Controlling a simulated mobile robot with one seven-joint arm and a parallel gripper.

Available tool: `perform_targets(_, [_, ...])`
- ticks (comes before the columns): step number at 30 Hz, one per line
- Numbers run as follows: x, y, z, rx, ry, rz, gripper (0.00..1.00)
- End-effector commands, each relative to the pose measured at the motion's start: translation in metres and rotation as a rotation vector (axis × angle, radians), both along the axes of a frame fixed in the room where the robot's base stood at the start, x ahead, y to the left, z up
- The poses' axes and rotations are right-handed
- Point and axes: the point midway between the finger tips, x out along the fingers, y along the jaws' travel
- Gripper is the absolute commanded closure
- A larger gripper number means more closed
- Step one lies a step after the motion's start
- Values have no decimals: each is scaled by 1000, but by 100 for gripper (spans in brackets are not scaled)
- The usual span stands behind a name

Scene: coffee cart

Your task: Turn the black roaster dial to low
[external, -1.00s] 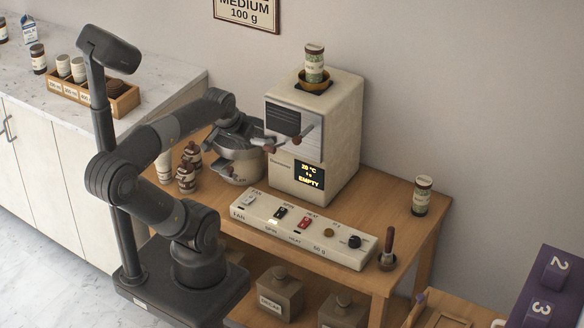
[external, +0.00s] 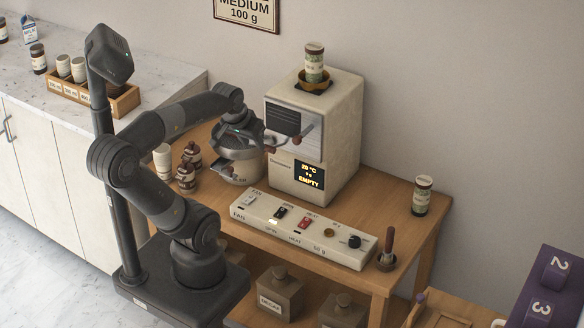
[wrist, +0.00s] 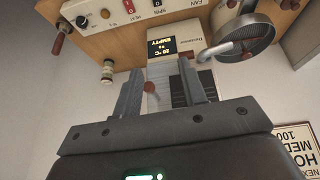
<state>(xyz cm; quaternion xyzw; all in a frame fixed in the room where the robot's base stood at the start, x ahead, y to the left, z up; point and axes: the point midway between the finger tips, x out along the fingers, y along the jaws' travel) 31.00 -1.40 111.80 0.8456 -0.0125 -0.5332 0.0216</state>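The black roaster dial (external: 355,241) is at the right end of the cream control panel (external: 345,257) on the wooden table. In the wrist view the dial (wrist: 82,21) shows near the upper left, beyond my fingers. Its pointer setting is too small to read. My gripper (external: 267,133) is in front of the roaster (external: 345,130), well above and left of the dial. Its fingers (wrist: 160,85) are apart with nothing between them. The roaster display (external: 310,175) reads 20 °C and EMPTY.
A metal pan (wrist: 245,35) is beside the roaster, close to my gripper. A red-brown lever (external: 305,135) sticks out from the roaster front. A brown-handled tool (external: 389,242) stands right of the dial. A jar (external: 422,196) stands on the right of the table.

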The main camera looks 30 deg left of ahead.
Motion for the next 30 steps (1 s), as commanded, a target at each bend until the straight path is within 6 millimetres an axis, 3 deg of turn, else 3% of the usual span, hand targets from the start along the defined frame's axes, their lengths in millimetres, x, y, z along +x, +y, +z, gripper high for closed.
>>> perform_targets(6, [45, -42, -17, -77, 122, 4, 45])
perform_targets(15, [94, -116, -59, -104, 285, 50, 45])
perform_targets(22, [116, -182, -108, -66, 384, 99, 45])
perform_targets(30, [120, -256, -173, 22, 449, 162, 45])
